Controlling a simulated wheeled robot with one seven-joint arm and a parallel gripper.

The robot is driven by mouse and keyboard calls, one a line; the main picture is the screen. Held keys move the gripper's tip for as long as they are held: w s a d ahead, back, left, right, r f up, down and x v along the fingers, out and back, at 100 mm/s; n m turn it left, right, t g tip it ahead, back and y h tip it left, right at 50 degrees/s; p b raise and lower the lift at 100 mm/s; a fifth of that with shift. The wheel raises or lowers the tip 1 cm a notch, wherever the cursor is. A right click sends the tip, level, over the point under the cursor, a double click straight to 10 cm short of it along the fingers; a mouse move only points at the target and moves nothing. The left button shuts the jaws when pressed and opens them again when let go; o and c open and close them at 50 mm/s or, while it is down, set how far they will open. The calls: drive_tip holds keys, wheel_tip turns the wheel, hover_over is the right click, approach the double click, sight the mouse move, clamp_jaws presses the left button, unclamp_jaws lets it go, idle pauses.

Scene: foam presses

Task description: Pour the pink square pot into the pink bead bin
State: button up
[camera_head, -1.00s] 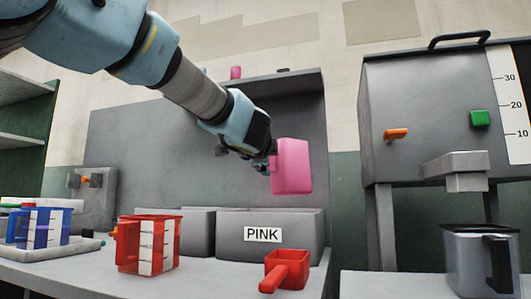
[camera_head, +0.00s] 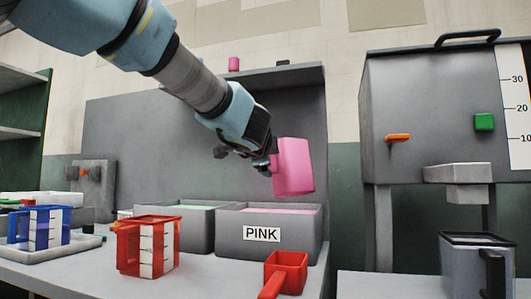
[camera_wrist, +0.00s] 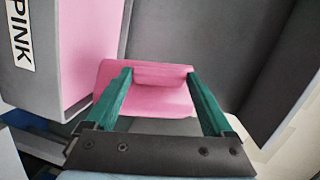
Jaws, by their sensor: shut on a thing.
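The pink square pot (camera_head: 293,167) hangs in the air above the right part of the pink bead bin, leaning slightly in the head view. My gripper (camera_head: 270,163) is shut on it from the left. In the wrist view, the two green fingers of my gripper (camera_wrist: 159,74) reach the pot (camera_wrist: 150,98). The pot's opening and contents cannot be made out. The pink bead bin (camera_head: 232,238) is a grey box with a PINK label, and a strip of pink fill shows inside its rim. The bin's wall (camera_wrist: 45,85) and pink fill show at left in the wrist view.
A grey bin with pale green fill (camera_head: 190,207) stands left of the pink bin. A red measuring cup (camera_head: 148,246) and a red scoop (camera_head: 287,270) stand in front. A blue cup (camera_head: 45,228) is far left. A grey press (camera_head: 420,120) and metal jug (camera_head: 465,265) are right.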

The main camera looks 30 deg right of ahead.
drive_tip(key=shift+s+n+g+p, duration=0.2)
drive_tip(key=shift+n+g+p, duration=0.25)
drive_tip(key=shift+p, duration=1.7)
drive_tip(key=shift+s+r+n+g+y+p, duration=0.2)
drive_tip(key=shift+g+p, duration=0.3)
drive_tip(key=shift+p, duration=1.55)
drive_tip(key=shift+s+f+n+g+y+p, duration=0.15)
drive_tip(key=shift+n+g+p, duration=0.25)
drive_tip(key=shift+p, duration=1.65)
drive_tip(key=shift+r+n+g+y+p, duration=0.15)
drive_tip(key=shift+g+p, duration=0.4)
drive_tip(key=shift+p, duration=1.5)
drive_tip(key=shift+f+n+g+p, duration=0.25)
drive_tip(key=shift+g+p, duration=0.35)
drive_tip(key=shift+p, duration=1.1)
drive_tip(key=shift+f+n+g+p, duration=0.1)
drive_tip(key=shift+n+g+p, duration=0.4)
drive_tip(key=shift+p, duration=1.15)
drive_tip(key=shift+f+g+p, duration=0.1)
drive_tip(key=shift+g+p, duration=0.4)
drive_tip(key=shift+p, duration=0.2)
drive_tip(key=shift+w+f+n+g+p, duration=0.25)
drive_tip(key=shift+f+n+g+p, duration=0.2)
drive_tip(key=shift+g+p, duration=0.4)
drive_tip(key=shift+w+f+n+g+p, duration=0.2)
drive_tip(key=shift+f+n+g+p, duration=0.25)
drive_tip(key=shift+p, duration=0.55)
drive_tip(key=shift+w+f+g+p, duration=0.5)
drive_tip(key=shift+g+p, duration=0.4)
drive_tip(key=shift+p, duration=1.25)
